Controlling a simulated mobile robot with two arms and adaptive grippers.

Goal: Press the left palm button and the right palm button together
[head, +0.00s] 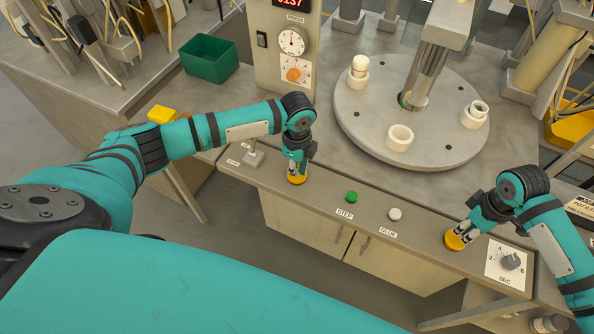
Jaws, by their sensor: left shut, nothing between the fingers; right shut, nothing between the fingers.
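The left palm button (297,180) is a round yellow button on the front ledge of the bench. My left gripper (296,170) is shut and points down onto it, its fingertips at the button's top. The right palm button (453,242) is a similar yellow button further right on the same ledge. My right gripper (462,231) is shut and comes down onto it from the upper right, its fingertips at the button's top. The fingers partly hide both buttons. I cannot tell whether either button is pushed in.
Between the palm buttons sit a green STEP button (351,197) and a white GLUE button (394,214). A lever switch (253,158) stands left, a selector knob (510,261) right. Behind is a round turntable (365,125) with several white holders. A green bin (209,59) stands back left.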

